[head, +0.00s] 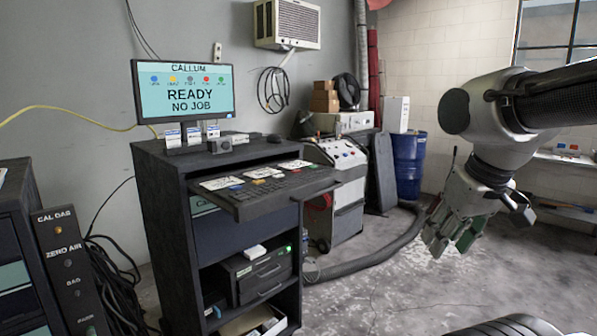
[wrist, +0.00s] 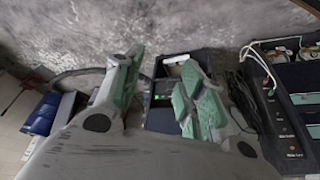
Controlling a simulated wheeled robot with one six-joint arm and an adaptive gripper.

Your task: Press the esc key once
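A dark keyboard (head: 262,189) lies on the pulled-out shelf (head: 300,198) of a black cabinet in the head view. Its keys are too small to tell apart, so I cannot pick out the esc key. My gripper (head: 447,241) hangs in the air to the right of the shelf, well apart from it, fingers pointing down. In the wrist view my gripper (wrist: 163,75) has its two green-padded fingers spread with nothing between them. The keyboard cannot be made out in the wrist view.
A monitor (head: 184,92) reading "READY NO JOB" stands on the cabinet (head: 165,195). Several printed cards lie around the keyboard. A wheeled machine (head: 338,180) and a blue barrel (head: 408,165) stand behind. A thick hose (head: 375,257) crosses the floor; floor below my gripper is clear.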

